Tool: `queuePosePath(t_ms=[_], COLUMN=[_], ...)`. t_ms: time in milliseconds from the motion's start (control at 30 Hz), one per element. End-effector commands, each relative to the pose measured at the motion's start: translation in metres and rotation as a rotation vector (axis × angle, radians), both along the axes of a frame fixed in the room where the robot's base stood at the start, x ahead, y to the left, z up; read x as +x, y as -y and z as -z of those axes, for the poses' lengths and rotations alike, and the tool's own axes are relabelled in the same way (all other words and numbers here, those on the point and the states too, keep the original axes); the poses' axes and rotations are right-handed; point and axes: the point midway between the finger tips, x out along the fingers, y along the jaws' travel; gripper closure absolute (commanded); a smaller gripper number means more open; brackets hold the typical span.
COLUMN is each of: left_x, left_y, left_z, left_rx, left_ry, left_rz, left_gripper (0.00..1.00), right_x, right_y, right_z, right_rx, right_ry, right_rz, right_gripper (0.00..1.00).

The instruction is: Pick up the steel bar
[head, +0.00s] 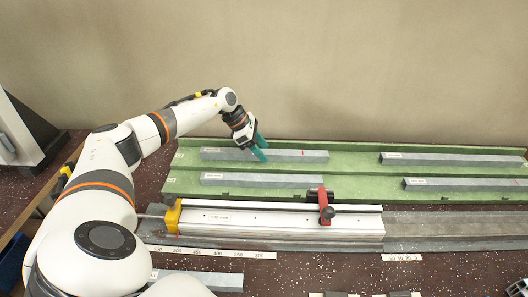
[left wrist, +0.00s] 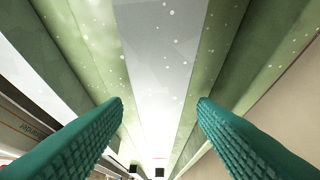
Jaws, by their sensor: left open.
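Several grey steel bars lie in a green tray. The back left bar (head: 225,154) has a white label and a red mark, and the teal fingers of my left gripper (head: 261,149) are at its right half. In the left wrist view this grey bar (left wrist: 160,50) runs lengthwise between the two open fingers (left wrist: 160,103), with a gap on each side. The fingers hold nothing. Other bars are the front left bar (head: 262,180), the back right bar (head: 450,159) and the front right bar (head: 465,184). My right gripper is out of view.
In front of the green tray (head: 340,145) is a clamp rail (head: 270,219) with a yellow end block (head: 173,216) and a red clamp (head: 321,206). A scale strip (head: 210,252) and another grey bar (head: 200,280) lie nearer. A wall stands behind.

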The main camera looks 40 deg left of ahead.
Motion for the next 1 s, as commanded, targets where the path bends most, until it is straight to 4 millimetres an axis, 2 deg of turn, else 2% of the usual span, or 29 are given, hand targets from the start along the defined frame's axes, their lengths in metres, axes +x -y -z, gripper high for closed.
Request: queuePosePath(t_ms=[233, 567, 867, 1000], left_x=[0.001, 0.001, 0.001, 0.002], left_y=[0.001, 0.001, 0.001, 0.000], left_z=[0.002, 0.002, -0.002, -0.016], left_rx=[0.000, 0.000, -0.001, -0.001], left_ry=[0.000, 0.000, 0.004, 0.007], left_rz=[0.000, 0.000, 0.000, 0.000], left_gripper=[0.47, 1.00, 1.00, 1.00], right_x=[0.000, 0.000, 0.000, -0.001], right_y=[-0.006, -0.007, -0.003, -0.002], right_z=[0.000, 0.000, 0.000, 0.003], right_rx=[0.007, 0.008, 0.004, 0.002], right_ry=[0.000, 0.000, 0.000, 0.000], right_rz=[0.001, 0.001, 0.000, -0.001], right_gripper=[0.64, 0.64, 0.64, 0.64])
